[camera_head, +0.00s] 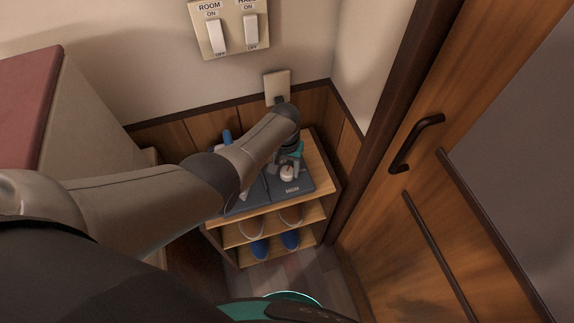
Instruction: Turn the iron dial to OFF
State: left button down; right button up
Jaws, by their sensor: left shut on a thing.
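My left gripper (289,165) reaches down over the top of a small wooden shelf unit, at the far end of my left arm. Its fingers are shut on a small pale round part, which looks like the iron dial (287,174). The iron itself is mostly hidden behind my arm and gripper. A dark blue-grey mat (301,187) with small pale lettering lies under the gripper on the shelf top. The dial's markings are too small to read. My right gripper is not in view.
A wall outlet (277,85) with a dark plug sits behind, below two light switches (230,30). A wooden door (440,200) with a dark handle (416,140) bounds the right. A red-topped cabinet (25,95) stands left.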

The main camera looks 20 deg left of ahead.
aim_at(286, 171)
pick_arm(q)
jog(key=n, duration=0.3)
jog(key=shift+n+p, duration=0.4)
jog(key=shift+n, duration=2)
jog(key=shift+c, duration=1.5)
grip_release()
jog(key=shift+p, duration=0.3)
jog(key=shift+r+p, duration=0.55)
jog(key=shift+r, duration=0.05)
notch_tip(286, 171, up, 14)
jog(key=p, duration=0.8)
jog(key=shift+s, duration=0.2)
